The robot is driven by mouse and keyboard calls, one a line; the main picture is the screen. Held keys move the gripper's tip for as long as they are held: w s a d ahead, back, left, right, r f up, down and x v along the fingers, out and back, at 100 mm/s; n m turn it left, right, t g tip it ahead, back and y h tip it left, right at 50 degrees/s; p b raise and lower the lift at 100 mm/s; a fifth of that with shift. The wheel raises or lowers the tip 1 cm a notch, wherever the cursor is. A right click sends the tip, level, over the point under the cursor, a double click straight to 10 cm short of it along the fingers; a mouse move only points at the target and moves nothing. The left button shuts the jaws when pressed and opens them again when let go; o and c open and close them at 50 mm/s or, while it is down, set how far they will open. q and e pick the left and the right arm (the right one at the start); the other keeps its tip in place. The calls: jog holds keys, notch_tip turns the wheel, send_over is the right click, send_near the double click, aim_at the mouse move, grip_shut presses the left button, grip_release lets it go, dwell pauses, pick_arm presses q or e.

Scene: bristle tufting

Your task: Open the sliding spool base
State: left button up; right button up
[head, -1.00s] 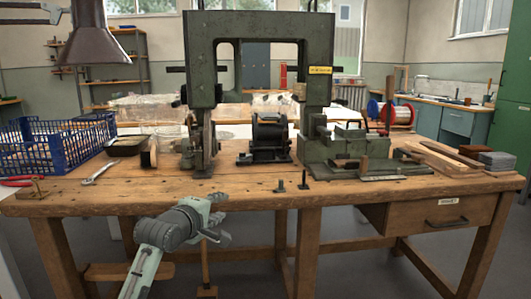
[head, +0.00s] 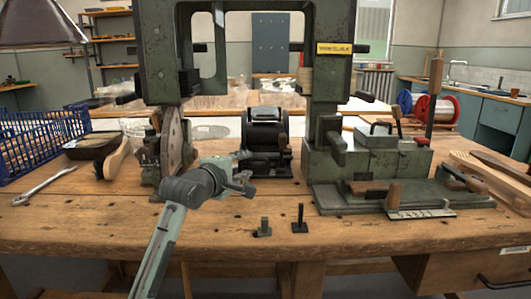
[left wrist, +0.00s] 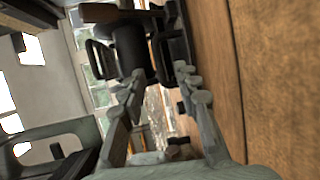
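The black spool (head: 266,130) sits on its dark base (head: 272,169) in the middle of the bench, between the uprights of the green machine. In the left wrist view the spool (left wrist: 130,46) shows ahead of the fingers. My left gripper (head: 245,172) is over the bench, in front of the spool base and partly overlapping its left end in the head view. In the left wrist view its two fingers (left wrist: 160,75) are apart with nothing between them. I cannot tell whether a finger touches the base. My right gripper is not in view.
The green machine frame (head: 153,55) stands left of and above the spool, with a disc (head: 178,148) near my left gripper. Two small posts (head: 300,220) stand near the front edge. A green vise-like block (head: 370,160) is on the right. A wrench (head: 42,188) lies left.

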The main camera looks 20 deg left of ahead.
aim_at(255, 160)
pick_arm(q)
jog(key=x, duration=0.6)
jog(key=shift+w, duration=0.3)
jog(key=shift+w+d, duration=0.1)
jog(key=shift+w, duration=0.45)
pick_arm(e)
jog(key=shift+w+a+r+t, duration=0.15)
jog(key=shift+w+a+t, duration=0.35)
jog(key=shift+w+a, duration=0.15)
pick_arm(q)
grip_shut()
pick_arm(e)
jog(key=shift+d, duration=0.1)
